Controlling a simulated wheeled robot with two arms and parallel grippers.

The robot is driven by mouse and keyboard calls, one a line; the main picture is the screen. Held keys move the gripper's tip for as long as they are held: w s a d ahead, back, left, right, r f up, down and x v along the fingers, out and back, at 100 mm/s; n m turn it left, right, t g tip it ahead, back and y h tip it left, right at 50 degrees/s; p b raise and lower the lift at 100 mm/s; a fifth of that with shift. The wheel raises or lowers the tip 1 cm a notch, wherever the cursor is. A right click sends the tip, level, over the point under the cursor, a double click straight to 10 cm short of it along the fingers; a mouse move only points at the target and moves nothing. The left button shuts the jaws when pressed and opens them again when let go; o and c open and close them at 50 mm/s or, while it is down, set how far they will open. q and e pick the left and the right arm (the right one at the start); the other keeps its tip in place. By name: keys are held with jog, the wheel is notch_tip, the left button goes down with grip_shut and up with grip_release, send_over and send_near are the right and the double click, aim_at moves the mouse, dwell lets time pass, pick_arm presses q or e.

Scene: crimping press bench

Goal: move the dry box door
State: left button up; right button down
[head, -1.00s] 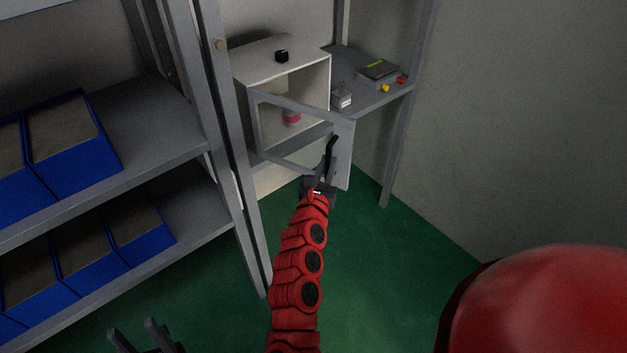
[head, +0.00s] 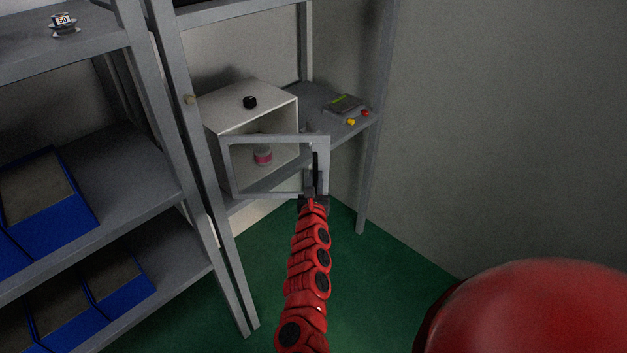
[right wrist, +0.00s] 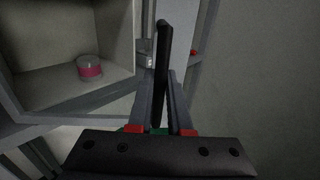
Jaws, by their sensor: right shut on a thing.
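The dry box (head: 228,112) is a pale open-fronted box on the shelf in the head view. Its door (head: 268,140) is a grey frame around a window, standing partly open in front of the box. A dark upright handle (head: 316,168) is at the door's right side; it also shows in the right wrist view (right wrist: 163,65). My right gripper (head: 314,190) is shut on the handle, with the dark bar between its fingers (right wrist: 160,105). A jar with a pink band (head: 263,156) is inside the box, seen through the door window. My left gripper is out of view.
A small black round item (head: 250,102) sits on the box top. A grey device (head: 344,104) and yellow (head: 351,122) and red (head: 365,113) pieces lie on the shelf to the right. Shelf posts (head: 195,150) and blue bins (head: 60,220) are at left. Green floor is clear.

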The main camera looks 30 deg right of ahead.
jog(key=shift+w+d+r+n+t+y+p, duration=0.15)
jog(key=shift+w+d+n+t+y+p, duration=0.4)
jog(key=shift+w+d+y+p, duration=0.4)
jog(key=shift+w+d+f+n+t+y+p, duration=0.15)
jog(key=shift+w+n+y+p, duration=0.1)
jog(key=shift+w+p, duration=0.2)
jog(key=shift+w+d+f+n+t+y+p, duration=0.1)
jog(key=shift+w+n+y+p, duration=0.1)
jog(key=shift+w+p, duration=0.2)
jog(key=c, duration=0.8)
grip_release()
jog(key=shift+w+d, duration=0.1)
jog(key=shift+c, duration=0.2)
